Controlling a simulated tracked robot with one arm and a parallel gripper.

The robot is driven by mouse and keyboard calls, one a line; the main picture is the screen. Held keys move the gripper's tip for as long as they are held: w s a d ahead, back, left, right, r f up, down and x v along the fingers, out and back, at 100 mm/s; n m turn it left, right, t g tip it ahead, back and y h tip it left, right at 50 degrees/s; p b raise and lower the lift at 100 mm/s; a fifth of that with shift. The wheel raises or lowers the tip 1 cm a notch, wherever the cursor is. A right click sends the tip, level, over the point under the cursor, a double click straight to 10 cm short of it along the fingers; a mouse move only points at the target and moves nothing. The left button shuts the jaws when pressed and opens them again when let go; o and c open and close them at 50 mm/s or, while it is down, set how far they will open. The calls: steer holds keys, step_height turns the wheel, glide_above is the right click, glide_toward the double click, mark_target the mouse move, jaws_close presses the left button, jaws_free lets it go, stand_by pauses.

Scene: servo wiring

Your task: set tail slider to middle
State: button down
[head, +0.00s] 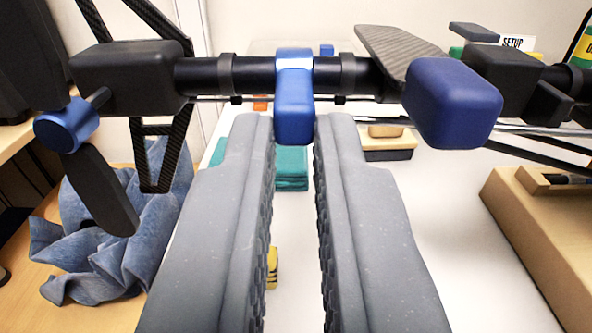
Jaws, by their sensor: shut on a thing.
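The blue tail slider (294,62) sits around a black horizontal rod (253,74), with its tab hanging down. It stands about midway between two black collars on the rod, the left collar (227,76) and the right collar (348,75). My gripper (293,124) reaches up from below, one grey finger on each side of the tab, and is shut on the slider. The fingertips hide the tab's lower side edges.
A dark blue block (452,103) and a black carbon plate (400,55) are right of the slider. A black housing (130,76) and a blue-hubbed propeller (68,125) are at left. A wooden tray (540,240) stands at right. A blue cloth (105,240) lies at lower left.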

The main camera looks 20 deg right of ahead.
steer(key=c, duration=1.8)
jaws_free()
steer(key=shift+o, duration=0.2)
steer(key=p+v, duration=0.1)
steer(key=v, duration=1.2)
steer(key=shift+s+a, duration=0.15)
steer(key=shift+s, duration=0.2)
